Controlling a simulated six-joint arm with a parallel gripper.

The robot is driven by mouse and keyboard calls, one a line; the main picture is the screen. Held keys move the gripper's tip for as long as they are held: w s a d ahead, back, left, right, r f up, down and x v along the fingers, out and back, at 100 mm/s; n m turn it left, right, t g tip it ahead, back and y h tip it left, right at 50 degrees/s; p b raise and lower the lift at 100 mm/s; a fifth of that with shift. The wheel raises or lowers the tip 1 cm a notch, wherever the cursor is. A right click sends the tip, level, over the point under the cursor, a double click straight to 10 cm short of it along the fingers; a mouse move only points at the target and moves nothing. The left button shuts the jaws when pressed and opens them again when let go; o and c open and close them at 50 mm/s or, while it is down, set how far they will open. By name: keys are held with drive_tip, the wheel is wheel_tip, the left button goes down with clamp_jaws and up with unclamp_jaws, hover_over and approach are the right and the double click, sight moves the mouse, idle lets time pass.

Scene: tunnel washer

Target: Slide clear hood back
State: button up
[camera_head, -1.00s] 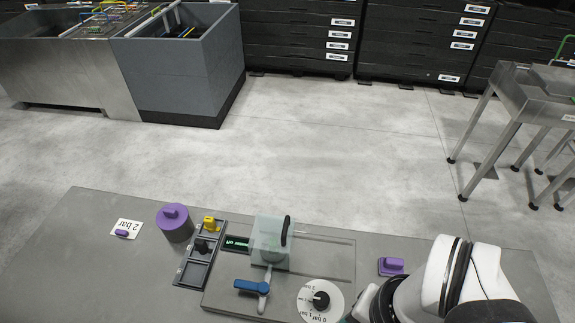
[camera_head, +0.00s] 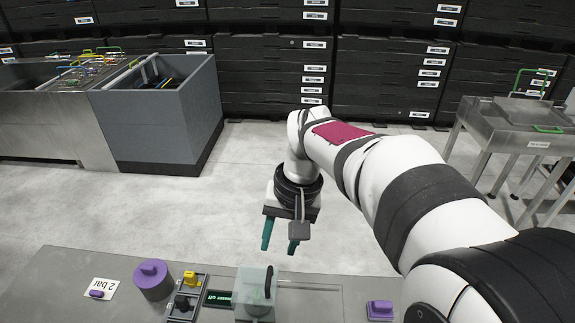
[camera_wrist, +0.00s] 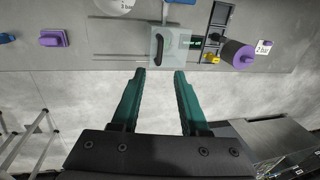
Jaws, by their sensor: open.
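The clear hood (camera_head: 254,296) is a see-through box with a dark upright handle (camera_head: 269,283), standing on the grey bench beside a small green-lit display (camera_head: 218,298). In the wrist view the hood (camera_wrist: 169,45) lies just beyond the fingertips, with its black handle (camera_wrist: 157,49) on its left part. My gripper (camera_head: 280,246) hangs above the bench's far edge, behind the hood, with its teal fingers pointing down. In the wrist view my gripper (camera_wrist: 159,73) is open and empty, and neither finger touches the hood.
On the bench (camera_head: 68,283) are a purple cylinder (camera_head: 152,281), a yellow knob (camera_head: 190,277), a black knob (camera_head: 182,304), a "2 bar" card (camera_head: 98,289) and a purple block (camera_head: 380,309). Bare rail plate lies right of the hood. Open floor lies beyond the bench.

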sight(269, 277)
drive_tip(key=f, duration=0.3)
drive_tip(key=a+f, duration=0.1)
drive_tip(key=f, duration=0.3)
drive_tip(key=a+f, duration=0.1)
drive_tip(key=f, duration=0.2)
drive_tip(key=shift+f, duration=0.15)
clamp_jaws()
idle(0.9)
